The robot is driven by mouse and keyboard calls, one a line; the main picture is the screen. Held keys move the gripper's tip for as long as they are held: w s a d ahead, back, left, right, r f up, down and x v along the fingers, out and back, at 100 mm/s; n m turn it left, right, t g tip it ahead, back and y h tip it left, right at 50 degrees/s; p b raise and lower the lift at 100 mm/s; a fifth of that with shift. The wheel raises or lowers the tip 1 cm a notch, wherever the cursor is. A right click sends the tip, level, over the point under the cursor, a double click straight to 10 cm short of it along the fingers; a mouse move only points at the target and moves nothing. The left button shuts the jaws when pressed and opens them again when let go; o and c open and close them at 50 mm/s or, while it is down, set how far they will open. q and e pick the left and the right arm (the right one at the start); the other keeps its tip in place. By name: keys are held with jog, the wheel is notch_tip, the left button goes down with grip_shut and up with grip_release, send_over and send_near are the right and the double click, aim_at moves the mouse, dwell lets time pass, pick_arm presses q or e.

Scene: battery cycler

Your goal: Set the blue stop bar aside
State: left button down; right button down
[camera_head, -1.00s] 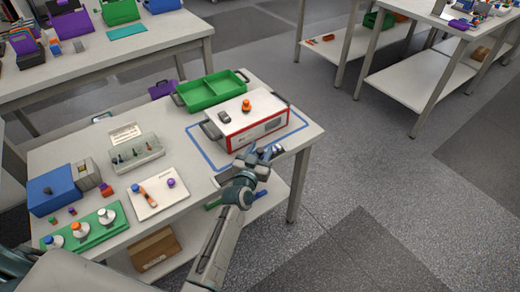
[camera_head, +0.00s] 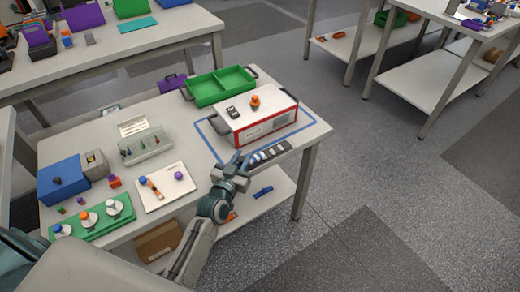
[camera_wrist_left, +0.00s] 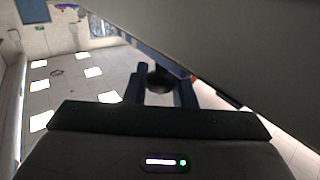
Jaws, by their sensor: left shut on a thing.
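My left gripper (camera_head: 240,163) is beside the front edge of the work table, left of a dark strip (camera_head: 268,152) with several light cells. In the left wrist view its two blue fingers (camera_wrist_left: 163,88) are closed about a dark round thing (camera_wrist_left: 160,79). Whether this belongs to the blue stop bar I cannot tell. I cannot pick out a stop bar for certain in the head view. A white and red cycler box (camera_head: 256,119) stands behind the gripper inside a blue outline. My right gripper is not in view.
A clear case (camera_head: 145,145), a white board (camera_head: 163,188), a blue box (camera_head: 63,180) and a green stand (camera_head: 92,218) fill the left side. A blue object (camera_head: 263,190) lies on the lower shelf.

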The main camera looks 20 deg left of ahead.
pick_arm(q)
jog(key=shift+s+a, duration=0.9)
jog(key=shift+s, duration=0.3)
jog(key=shift+f, duration=0.1)
jog(key=c, duration=1.5)
grip_release()
jog(key=shift+o, duration=1.2)
jog(key=shift+s+a, duration=0.15)
jog(key=s, duration=1)
jog(key=shift+s+a, duration=0.2)
jog(key=shift+s, duration=0.2)
